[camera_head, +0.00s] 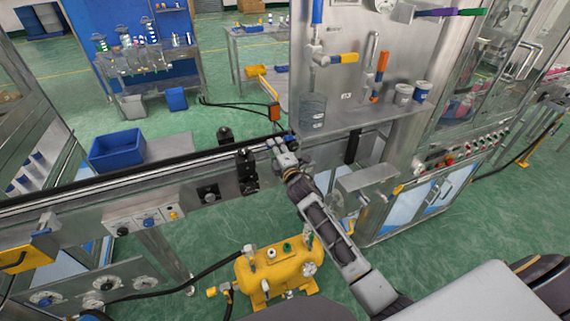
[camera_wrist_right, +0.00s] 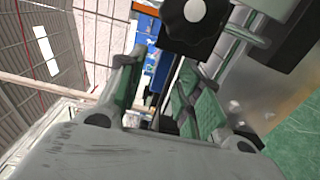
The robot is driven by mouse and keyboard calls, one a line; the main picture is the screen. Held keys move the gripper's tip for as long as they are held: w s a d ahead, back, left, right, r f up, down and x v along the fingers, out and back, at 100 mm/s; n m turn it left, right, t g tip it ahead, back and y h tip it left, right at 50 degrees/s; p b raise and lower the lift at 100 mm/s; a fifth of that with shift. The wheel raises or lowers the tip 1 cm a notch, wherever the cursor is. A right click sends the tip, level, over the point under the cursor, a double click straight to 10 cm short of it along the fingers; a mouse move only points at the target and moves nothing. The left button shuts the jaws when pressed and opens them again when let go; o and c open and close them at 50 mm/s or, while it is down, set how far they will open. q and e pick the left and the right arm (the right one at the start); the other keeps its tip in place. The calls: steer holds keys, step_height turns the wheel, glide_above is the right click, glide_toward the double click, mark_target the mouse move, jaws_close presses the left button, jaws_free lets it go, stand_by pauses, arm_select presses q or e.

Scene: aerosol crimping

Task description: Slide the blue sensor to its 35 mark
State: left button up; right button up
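My right gripper (camera_head: 280,143) is at the conveyor's right end, below the steel panel. In the right wrist view its two fingers (camera_wrist_right: 160,78) stand apart, with a gap between them. A small blue part (camera_head: 290,137), perhaps the blue sensor, shows right beside the fingertips. In the right wrist view a blue piece (camera_wrist_right: 145,24) shows beyond the fingers, beside a black knob (camera_wrist_right: 195,12). I cannot tell whether the fingers touch it. No scale or 35 mark is readable. My left gripper is not in view.
The conveyor (camera_head: 120,185) runs left from the gripper. Black brackets (camera_head: 247,172) stand on its near side. A blue bin (camera_head: 117,149) is behind it. A steel shelf (camera_head: 350,118) with cups (camera_head: 403,93) is to the right. A yellow tank (camera_head: 278,272) stands on the floor below.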

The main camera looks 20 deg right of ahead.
steer(key=s, duration=0.9)
steer(key=shift+d, duration=0.15)
steer(key=shift+m, duration=0.4)
stand_by(0.5)
step_height(320, 180, down, 23)
steer(key=s+d+m+g, duration=0.15)
steer(key=m+g, duration=0.25)
steer(key=m, duration=0.5)
steer(key=s+d+f+m+g, duration=0.1)
steer(key=s+f+m+g, duration=0.1)
steer(key=s+f, duration=0.6)
steer(key=s+d+f+m+g, duration=0.1)
steer(key=s+f+m+g, duration=0.15)
steer(key=f, duration=0.95)
steer(key=s+d+f+m+g, duration=0.1)
steer(key=s+f+g, duration=0.1)
steer(key=s+f, duration=0.75)
steer(key=s+f+g, duration=0.3)
steer(key=s+f, duration=0.4)
steer(key=s, duration=0.5)
steer(key=s+f+g, duration=0.1)
steer(key=s+f, duration=0.2)
steer(key=s, duration=0.7)
steer(key=s+f+g, duration=0.2)
steer(key=s+f, duration=0.1)
steer(key=s, duration=0.8)
steer(key=shift+s+a+m+h, duration=0.2)
steer(key=shift+a+m+h, duration=0.1)
steer(key=shift+a+m, duration=0.05)
